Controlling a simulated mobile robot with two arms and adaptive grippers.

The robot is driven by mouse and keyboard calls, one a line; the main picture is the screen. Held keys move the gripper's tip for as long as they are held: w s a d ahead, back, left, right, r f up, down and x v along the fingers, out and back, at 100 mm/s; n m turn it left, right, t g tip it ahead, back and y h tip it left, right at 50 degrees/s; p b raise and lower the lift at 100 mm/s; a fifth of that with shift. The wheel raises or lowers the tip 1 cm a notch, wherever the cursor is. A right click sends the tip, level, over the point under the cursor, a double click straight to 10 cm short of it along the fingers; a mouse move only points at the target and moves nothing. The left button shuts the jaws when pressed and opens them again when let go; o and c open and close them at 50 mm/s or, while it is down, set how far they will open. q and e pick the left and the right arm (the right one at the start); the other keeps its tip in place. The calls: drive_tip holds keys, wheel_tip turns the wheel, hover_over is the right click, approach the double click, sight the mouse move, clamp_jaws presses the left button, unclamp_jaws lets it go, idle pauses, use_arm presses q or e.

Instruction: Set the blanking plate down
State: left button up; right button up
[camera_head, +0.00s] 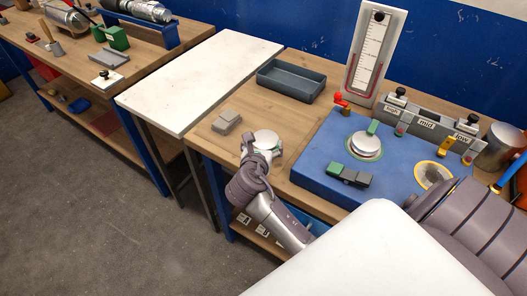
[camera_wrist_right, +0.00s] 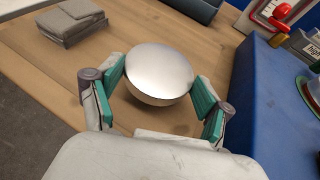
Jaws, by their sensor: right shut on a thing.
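The blanking plate, a round shiny metal disc (camera_head: 266,139), is at the near edge of the wooden workbench, left of the blue block. My right gripper (camera_head: 262,148) is around it. In the right wrist view the disc (camera_wrist_right: 158,72) sits between the two green-padded fingers of the right gripper (camera_wrist_right: 160,98), which is shut on it. Bench wood shows around the disc. Whether its underside touches the wood cannot be told. My left gripper is not in view.
The blue block (camera_head: 316,166) at right carries a round metal piece (camera_head: 365,146) and a green-and-black piece (camera_head: 348,176). A gauge board (camera_head: 374,50) stands behind. Bare wood lies between.

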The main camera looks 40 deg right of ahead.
drive_tip(key=shift+s+f, duration=0.1)
drive_tip(key=shift+f, duration=1.5)
drive_tip(key=shift+f, duration=0.1)
drive_tip(key=o, duration=1.3)
drive_tip(key=v, duration=1.2)
drive_tip(key=shift+s+b, duration=0.1)
drive_tip(key=shift+b, duration=0.25)
